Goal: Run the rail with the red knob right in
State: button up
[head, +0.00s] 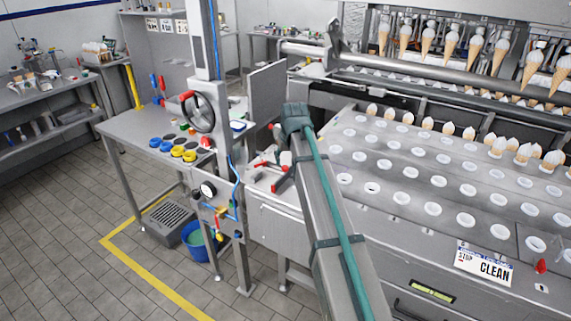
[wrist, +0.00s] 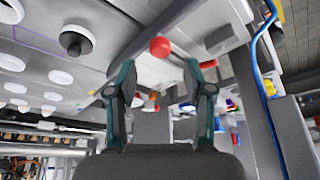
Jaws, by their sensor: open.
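In the wrist view, my gripper (wrist: 160,68) is open, with one dark green finger on each side and nothing between them. A round red knob (wrist: 160,47) shows just beyond the fingertips, roughly centred in the gap. It sits by a pale grey metal bar or rail (wrist: 158,68); how far the rail sticks out is not clear. The fingers look apart from the knob. In the head view, my arm with its teal hose reaches towards the machine's left end and my gripper cannot be made out. I cannot tell which red part there is the knob.
The cone plate (head: 410,165) with rows of white-rimmed holes lies to the right. Red-handled parts (head: 283,172) sit by its left end. A grey post with a handwheel (head: 197,112) and blue hose stands left of my arm. A side table (head: 125,128) holds coloured knobs.

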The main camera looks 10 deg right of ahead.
aim_at(285, 167)
jog(key=shift+p+x, duration=0.45)
jog(key=shift+x, duration=1.95)
jog(key=shift+c, duration=0.2)
grip_shut()
